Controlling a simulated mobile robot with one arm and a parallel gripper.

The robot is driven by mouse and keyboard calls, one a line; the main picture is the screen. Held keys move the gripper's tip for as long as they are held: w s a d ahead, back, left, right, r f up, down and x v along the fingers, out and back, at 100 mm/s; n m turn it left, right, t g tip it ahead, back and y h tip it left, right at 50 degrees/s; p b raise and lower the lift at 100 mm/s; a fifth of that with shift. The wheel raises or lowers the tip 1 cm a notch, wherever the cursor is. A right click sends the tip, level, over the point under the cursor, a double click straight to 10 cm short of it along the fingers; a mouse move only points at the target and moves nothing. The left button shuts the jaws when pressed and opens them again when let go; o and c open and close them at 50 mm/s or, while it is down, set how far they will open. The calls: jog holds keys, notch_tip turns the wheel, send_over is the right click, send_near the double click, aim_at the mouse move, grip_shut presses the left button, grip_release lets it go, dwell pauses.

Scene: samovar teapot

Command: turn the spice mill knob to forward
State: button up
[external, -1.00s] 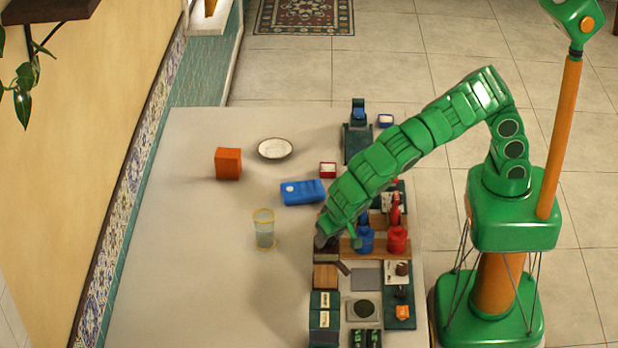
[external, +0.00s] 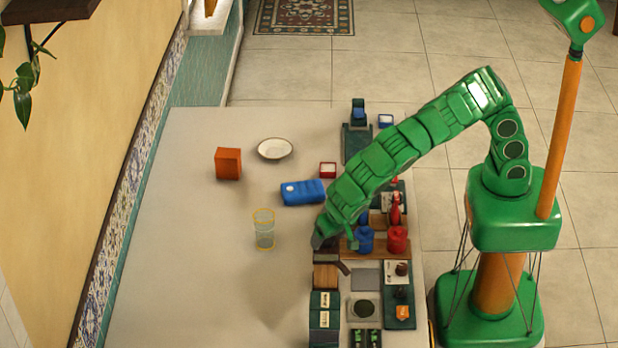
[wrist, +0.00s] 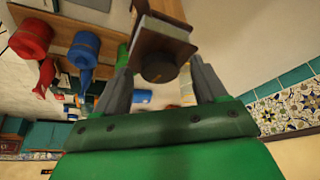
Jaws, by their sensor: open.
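In the wrist view a dark round knob (wrist: 158,68) sits on the end of a brown block-shaped body, which looks like the spice mill (wrist: 163,38). My gripper (wrist: 161,82) is open, with one grey finger on each side of the knob. I cannot tell whether either finger touches it. The knob's pointing direction is too dark to read. In the external view my gripper (external: 320,240) is low over the table, at the left end of the wooden rack, and my arm and hand hide the knob.
A blue jar (external: 365,240) and a red jar (external: 397,239) stand close to the right of my gripper. A blue box (external: 303,192), a clear glass (external: 264,230), an orange block (external: 228,163) and a white bowl (external: 275,149) stand to the left. The table's left front is clear.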

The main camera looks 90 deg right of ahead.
jog(key=v, duration=0.7)
jog(key=shift+r, duration=0.4)
jog(key=shift+s, duration=0.1)
